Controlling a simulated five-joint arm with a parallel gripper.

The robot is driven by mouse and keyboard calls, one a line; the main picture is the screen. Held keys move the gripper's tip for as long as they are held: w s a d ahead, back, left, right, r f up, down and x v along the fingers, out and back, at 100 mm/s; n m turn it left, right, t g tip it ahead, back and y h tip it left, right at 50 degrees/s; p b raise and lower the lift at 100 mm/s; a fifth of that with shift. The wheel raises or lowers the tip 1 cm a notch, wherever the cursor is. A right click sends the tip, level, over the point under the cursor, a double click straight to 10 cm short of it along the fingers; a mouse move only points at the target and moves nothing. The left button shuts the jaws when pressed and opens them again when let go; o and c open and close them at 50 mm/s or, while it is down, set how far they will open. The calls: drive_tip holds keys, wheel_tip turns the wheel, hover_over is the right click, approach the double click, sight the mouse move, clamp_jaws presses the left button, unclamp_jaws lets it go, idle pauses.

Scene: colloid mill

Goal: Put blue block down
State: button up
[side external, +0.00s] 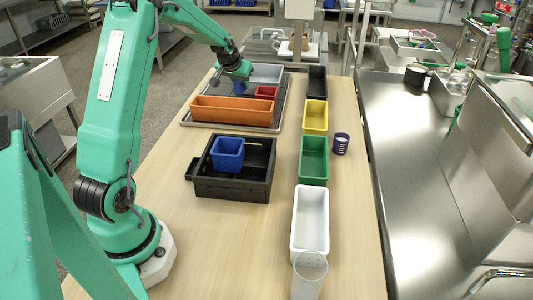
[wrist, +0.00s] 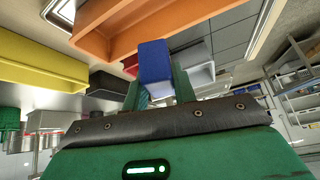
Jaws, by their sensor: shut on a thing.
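The blue block (wrist: 155,62) is held between the two green fingers of my gripper (wrist: 157,90) in the wrist view. In the side view the block (side external: 239,88) shows small and dark blue below my gripper (side external: 240,79). Whether the block touches the surface below cannot be told.
A metal tray (side external: 228,126) carries these bins. A black crate (side external: 230,187) holds a blue bin (side external: 228,152) nearer the camera. Black (side external: 317,81), yellow (side external: 315,116), green (side external: 313,159) and white (side external: 310,222) bins line the right. A purple cup (side external: 341,144) stands beside them.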

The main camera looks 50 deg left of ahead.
drive_tip(key=s+d+n, duration=0.1)
drive_tip(key=s+n, duration=0.1)
drive_tip(key=s, duration=0.9)
drive_tip(key=s+d+f+n+g+y, duration=0.1)
drive_tip(key=s+d, duration=0.1)
drive_tip(key=s, duration=0.8)
drive_tip(key=shift+s+f+n, duration=0.3)
drive_tip(key=shift+s+n, duration=0.05)
drive_tip(key=shift+n, duration=0.05)
drive_tip(key=shift+f, duration=0.1)
drive_tip(key=shift+f, duration=2.8)
drive_tip(key=shift+f, duration=2.1)
drive_tip(key=shift+f, duration=0.1)
